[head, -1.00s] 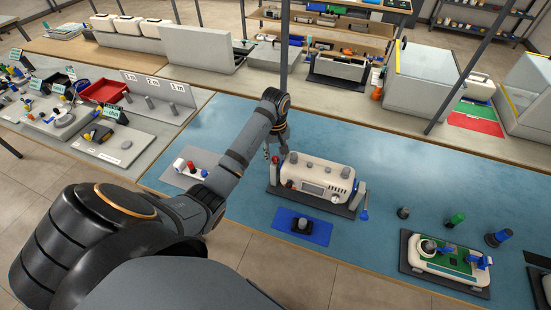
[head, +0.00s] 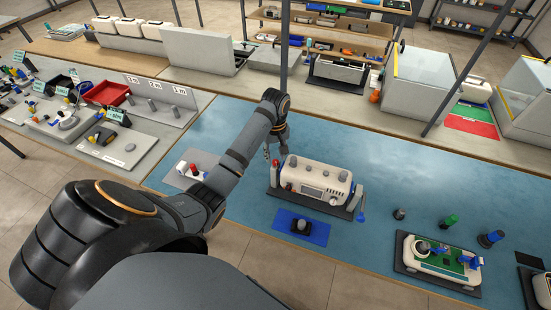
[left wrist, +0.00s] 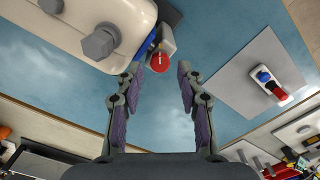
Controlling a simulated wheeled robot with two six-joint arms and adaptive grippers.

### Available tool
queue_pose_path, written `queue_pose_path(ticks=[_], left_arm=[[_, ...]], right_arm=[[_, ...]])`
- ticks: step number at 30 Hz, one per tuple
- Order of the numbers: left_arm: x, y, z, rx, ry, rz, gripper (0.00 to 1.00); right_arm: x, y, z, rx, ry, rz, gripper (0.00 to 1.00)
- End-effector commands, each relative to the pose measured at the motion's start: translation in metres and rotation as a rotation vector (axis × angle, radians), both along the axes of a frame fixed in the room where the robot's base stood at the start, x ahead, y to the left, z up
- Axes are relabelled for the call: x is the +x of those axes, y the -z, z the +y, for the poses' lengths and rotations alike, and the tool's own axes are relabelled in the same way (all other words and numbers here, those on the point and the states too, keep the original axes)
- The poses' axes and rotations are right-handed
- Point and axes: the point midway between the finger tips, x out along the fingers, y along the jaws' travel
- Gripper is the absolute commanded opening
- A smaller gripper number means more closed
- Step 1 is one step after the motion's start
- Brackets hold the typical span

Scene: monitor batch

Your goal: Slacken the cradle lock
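My left gripper (head: 269,152) is just beside this end. In the left wrist view my left gripper (left wrist: 159,69) is open and empty, and the red knob (left wrist: 160,62) shows between its fingertips; contact cannot be told. A grey hex knob (left wrist: 100,42) stands on the monitor's casing. My right gripper is not in view.
A blue mat (head: 318,234) with a black-based knob lies in front of the cradle. A grey plate (head: 180,178) with red and blue parts lies to the left. A second device (head: 440,258) and loose knobs stand at right. Blue bench between is clear.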

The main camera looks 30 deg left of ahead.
Motion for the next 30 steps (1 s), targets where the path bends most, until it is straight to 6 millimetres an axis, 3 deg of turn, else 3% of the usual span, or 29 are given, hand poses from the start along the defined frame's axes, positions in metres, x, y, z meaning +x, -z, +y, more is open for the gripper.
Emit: queue_pose_path(ticks=[12, 19, 28, 30], left_arm=[[0.0, 0.022, 0.0, 0.0, -0.001, 0.001, 0.38], [0.0, 0.023, 0.0, 0.0, 0.0, 0.0, 0.38], [0.0, 0.023, 0.0, 0.0, 0.0, 0.0, 0.0], [0.0, 0.022, 0.0, 0.0, -0.003, 0.0, 0.0]], right_arm=[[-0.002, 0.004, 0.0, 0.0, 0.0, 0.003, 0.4], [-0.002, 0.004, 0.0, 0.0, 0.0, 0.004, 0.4], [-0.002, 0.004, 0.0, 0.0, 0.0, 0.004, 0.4], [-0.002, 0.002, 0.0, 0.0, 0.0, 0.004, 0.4]])
